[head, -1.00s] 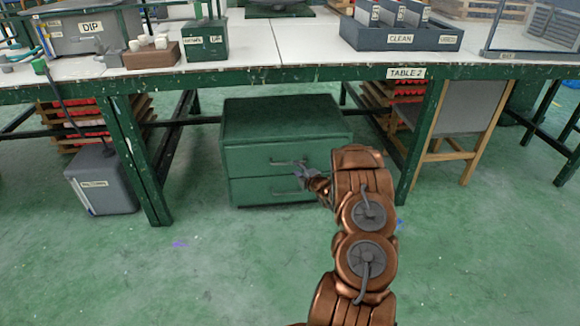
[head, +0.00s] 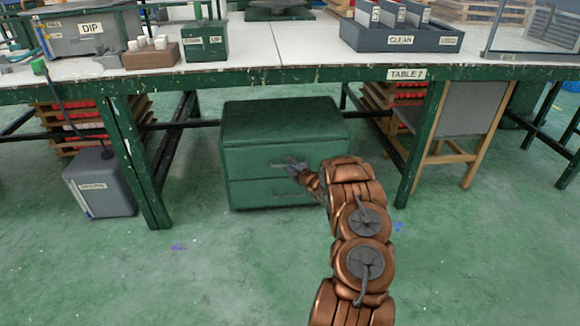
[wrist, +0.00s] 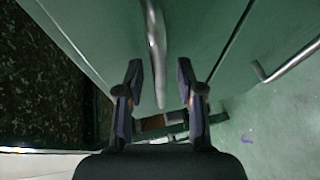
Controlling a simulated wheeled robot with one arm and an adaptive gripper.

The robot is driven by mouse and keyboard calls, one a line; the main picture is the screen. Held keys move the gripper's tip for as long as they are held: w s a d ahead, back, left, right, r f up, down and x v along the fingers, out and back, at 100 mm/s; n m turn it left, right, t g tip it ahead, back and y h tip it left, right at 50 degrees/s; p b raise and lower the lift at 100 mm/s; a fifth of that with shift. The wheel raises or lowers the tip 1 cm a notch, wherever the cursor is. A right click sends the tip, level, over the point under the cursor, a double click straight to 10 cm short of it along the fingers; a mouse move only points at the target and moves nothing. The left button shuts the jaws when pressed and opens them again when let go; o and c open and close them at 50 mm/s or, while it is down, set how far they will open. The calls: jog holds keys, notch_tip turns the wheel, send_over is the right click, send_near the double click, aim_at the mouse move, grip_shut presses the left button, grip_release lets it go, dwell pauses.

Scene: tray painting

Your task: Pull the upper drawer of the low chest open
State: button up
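The low green chest (head: 280,120) stands on the floor under the table. Its upper drawer (head: 243,164) looks shut, flush with the lower drawer (head: 245,194). My gripper (head: 293,168) is at the upper drawer's bar handle (head: 276,164) and hides its right part. In the wrist view, my gripper (wrist: 158,72) is open, with one finger on each side of the upper handle (wrist: 155,35). Gaps show between the handle and both fingers. The lower drawer's handle (wrist: 290,60) is off to the right there.
The table (head: 290,75) spans above the chest, with green legs on both sides. A grey bin (head: 100,183) stands at the left and a wooden-framed chair (head: 455,110) at the right. The floor in front of the chest is clear apart from my arm.

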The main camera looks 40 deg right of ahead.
jog(key=shift+c, duration=0.2)
grip_shut()
dwell(0.4)
